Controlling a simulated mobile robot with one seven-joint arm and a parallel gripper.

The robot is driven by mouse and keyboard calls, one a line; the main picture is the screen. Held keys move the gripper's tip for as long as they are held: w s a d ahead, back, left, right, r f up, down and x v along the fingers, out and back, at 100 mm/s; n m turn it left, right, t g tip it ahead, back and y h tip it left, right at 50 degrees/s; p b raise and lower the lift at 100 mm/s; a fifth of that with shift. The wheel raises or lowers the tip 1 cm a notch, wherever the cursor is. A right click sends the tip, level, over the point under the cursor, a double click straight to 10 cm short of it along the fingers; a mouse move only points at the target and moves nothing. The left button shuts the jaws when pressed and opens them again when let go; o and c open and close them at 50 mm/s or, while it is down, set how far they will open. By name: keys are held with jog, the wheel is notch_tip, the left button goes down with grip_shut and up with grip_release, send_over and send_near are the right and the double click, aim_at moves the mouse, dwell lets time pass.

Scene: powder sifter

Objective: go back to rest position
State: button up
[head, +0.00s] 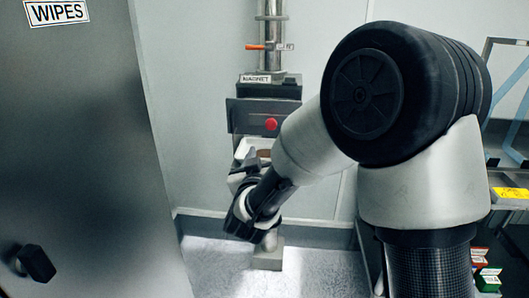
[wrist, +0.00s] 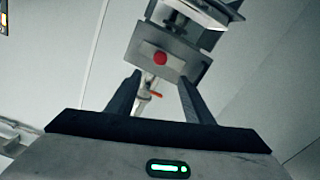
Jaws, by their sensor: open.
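My gripper (wrist: 155,88) shows in the wrist view with its two dark fingers spread apart and nothing between them. In the head view my gripper (head: 243,178) is small and partly hidden by my own wrist, in front of the powder sifter station. The station (head: 240,112) is a dark box with a red button (head: 271,124) and a label reading MAGNET. In the wrist view the red button (wrist: 160,58) lies beyond the fingertips, with a gap whose size I cannot tell.
A large grey cabinet (head: 85,160) labelled WIPES, with a black knob (head: 36,263), fills the left. A metal pipe with an orange-handled valve (head: 265,46) rises above the station. At the right are a shelf with a yellow label (head: 511,193) and small boxes (head: 487,277). Floor shows between.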

jog(key=shift+r, duration=0.1)
jog(key=s+d+r+g+y, duration=0.3)
jog(key=s+d+r+g, duration=0.2)
jog(key=s, duration=0.1)
jog(key=s+d+f+m+g+h, duration=0.1)
jog(key=s+d+g, duration=0.1)
jog(key=s+d, duration=0.45)
jog(key=s+d+f+m+g, duration=0.1)
jog(key=s+d+g, duration=0.2)
jog(key=s, duration=0.7)
jog(key=s+d+f+m+g+h, duration=0.1)
jog(key=s+d+f+g, duration=0.1)
jog(key=s+d, duration=0.5)
notch_tip(320, 180, up, 18)
jog(key=s+a+p, duration=0.1)
jog(key=s+p, duration=0.2)
jog(key=p, duration=1.5)
jog(key=shift+a+r+p, duration=0.25)
jog(key=shift+a+p, duration=0.05)
